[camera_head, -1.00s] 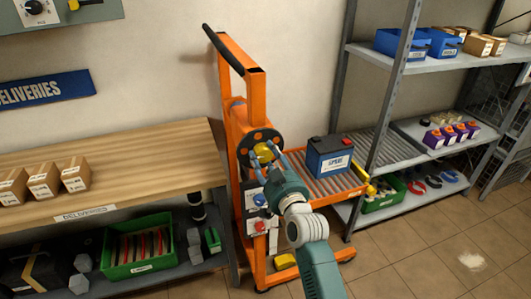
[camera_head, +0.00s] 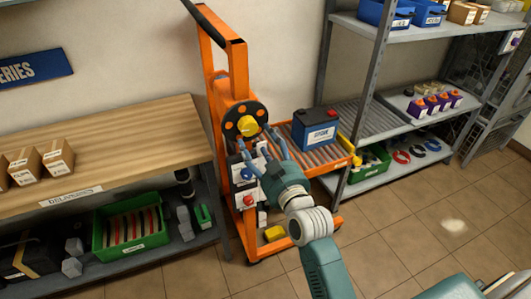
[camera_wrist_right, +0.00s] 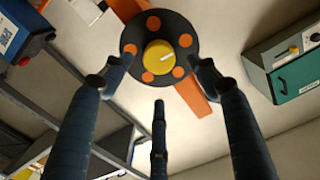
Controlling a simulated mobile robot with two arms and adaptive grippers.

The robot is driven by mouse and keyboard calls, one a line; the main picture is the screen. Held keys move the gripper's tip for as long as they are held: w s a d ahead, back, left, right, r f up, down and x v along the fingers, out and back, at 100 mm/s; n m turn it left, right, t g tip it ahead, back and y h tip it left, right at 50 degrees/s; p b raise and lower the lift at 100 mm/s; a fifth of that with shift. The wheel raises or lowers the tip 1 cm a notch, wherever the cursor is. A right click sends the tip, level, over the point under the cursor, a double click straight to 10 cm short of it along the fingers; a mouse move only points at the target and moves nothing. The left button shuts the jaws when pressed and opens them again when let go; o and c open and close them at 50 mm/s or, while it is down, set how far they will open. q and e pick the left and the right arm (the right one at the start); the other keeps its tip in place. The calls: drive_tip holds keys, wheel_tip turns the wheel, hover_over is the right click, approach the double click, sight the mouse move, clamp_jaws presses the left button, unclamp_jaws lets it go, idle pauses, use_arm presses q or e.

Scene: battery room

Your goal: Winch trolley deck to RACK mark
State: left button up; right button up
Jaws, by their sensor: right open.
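The orange winch trolley (camera_head: 215,95) stands between the bench and the shelving. Its roller deck (camera_head: 333,160) carries a dark blue battery with a red terminal (camera_head: 316,128). The winch handwheel (camera_head: 246,124) on the mast is a black disc with orange spots and a yellow hub. It also shows in the right wrist view (camera_wrist_right: 158,55). My right gripper (camera_head: 260,148) is open and empty, just in front of and below the handwheel. In the wrist view its fingers straddle the lower part of the disc. I cannot make out a RACK mark. My left gripper is out of view.
A wooden bench (camera_head: 130,130) with boxes stands left, a green crate (camera_head: 130,235) beneath it. Metal shelving (camera_head: 400,125) stands right, its roller shelf beside the deck. A yellow pedal (camera_head: 274,232) is at the trolley's foot. Tiled floor is clear at front right.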

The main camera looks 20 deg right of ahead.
drive_tip(key=s, duration=0.5)
drive_tip(key=shift+f, duration=0.1)
idle(1.1)
drive_tip(key=s+a+f+n+g, duration=0.1)
drive_tip(key=a+f+g, duration=0.1)
drive_tip(key=f, duration=0.9)
drive_tip(key=a+f+g, duration=0.1)
drive_tip(key=f+g, duration=0.1)
drive_tip(key=f, duration=1)
drive_tip(key=s+f+g+y, duration=0.15)
drive_tip(key=s+f, duration=0.25)
drive_tip(key=f, duration=0.5)
drive_tip(key=s+f+g+h, duration=0.1)
drive_tip(key=s+f+g, duration=0.2)
drive_tip(key=s+f, duration=0.35)
drive_tip(key=s+d+f+n+g, duration=0.15)
drive_tip(key=s+f+g, duration=0.25)
drive_tip(key=s+f, duration=1.4)
drive_tip(key=s+d+f+g, duration=0.2)
drive_tip(key=s+f, duration=0.2)
drive_tip(key=s, duration=0.5)
drive_tip(key=s+d+f+g+h, duration=0.1)
drive_tip(key=s+f, duration=0.3)
drive_tip(key=s, duration=0.5)
drive_tip(key=shift+s+d+f+n+g, duration=0.25)
drive_tip(key=shift+s+d+n+g, duration=0.2)
drive_tip(key=shift+d+g, duration=0.4)
